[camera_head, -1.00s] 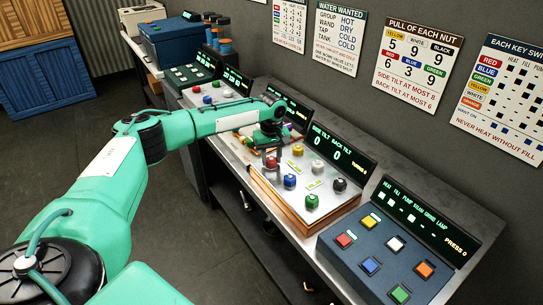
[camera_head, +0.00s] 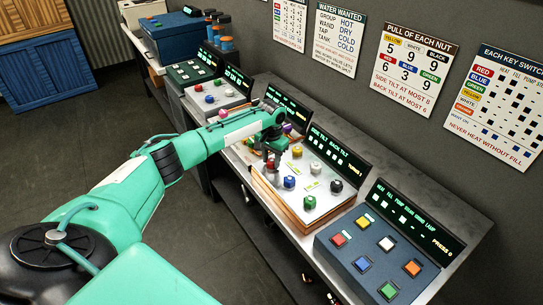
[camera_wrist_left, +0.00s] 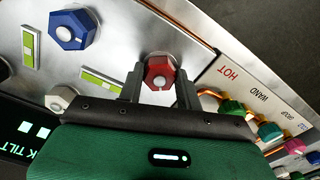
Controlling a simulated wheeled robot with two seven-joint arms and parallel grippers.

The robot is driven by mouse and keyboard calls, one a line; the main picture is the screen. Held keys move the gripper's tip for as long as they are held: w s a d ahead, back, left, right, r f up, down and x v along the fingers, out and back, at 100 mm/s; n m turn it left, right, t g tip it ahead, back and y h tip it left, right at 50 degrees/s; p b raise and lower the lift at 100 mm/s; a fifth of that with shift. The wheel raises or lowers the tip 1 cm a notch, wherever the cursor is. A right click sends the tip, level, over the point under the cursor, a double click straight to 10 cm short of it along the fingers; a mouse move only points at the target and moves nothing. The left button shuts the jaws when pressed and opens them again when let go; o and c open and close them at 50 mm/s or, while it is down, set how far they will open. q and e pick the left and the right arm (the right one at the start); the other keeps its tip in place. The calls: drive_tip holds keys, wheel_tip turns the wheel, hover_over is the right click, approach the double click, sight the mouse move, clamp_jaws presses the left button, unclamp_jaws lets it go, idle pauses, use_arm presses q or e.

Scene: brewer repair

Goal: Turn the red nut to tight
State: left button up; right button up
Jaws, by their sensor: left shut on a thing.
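The red nut (camera_head: 271,164) sits at the left front corner of the silver plate (camera_head: 300,215). In the wrist view the red nut (camera_wrist_left: 159,73) is six-sided with a pale mark on its face. My left gripper (camera_head: 269,154) reaches down over it. The gripper's two fingers (camera_wrist_left: 158,90) stand on either side of the nut, closed on it. The tilt display (camera_head: 335,155) behind the plate shows bright blocks under side tilt and back tilt. My right gripper is not in view.
Other nuts on the plate are yellow (camera_head: 297,151), white (camera_head: 315,168), blue (camera_head: 289,182), black (camera_head: 337,186) and green (camera_head: 309,202). A blue button panel (camera_head: 345,262) stands to the right. A wall sign (camera_head: 420,68) lists each nut's pull.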

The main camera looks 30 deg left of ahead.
sight(271, 161)
use_arm(q)
drive_tip(key=m, duration=0.3)
drive_tip(key=shift+m+p, duration=0.3)
drive_tip(key=shift+p, duration=0.1)
drive_tip(key=shift+m, duration=1.7)
drive_tip(key=shift+w, duration=0.1)
drive_tip(key=o, duration=1)
wheel_tip(271, 161, up, 14)
drive_tip(key=b, duration=0.3)
drive_tip(key=shift+b, duration=0.4)
drive_tip(key=shift+f, duration=0.1)
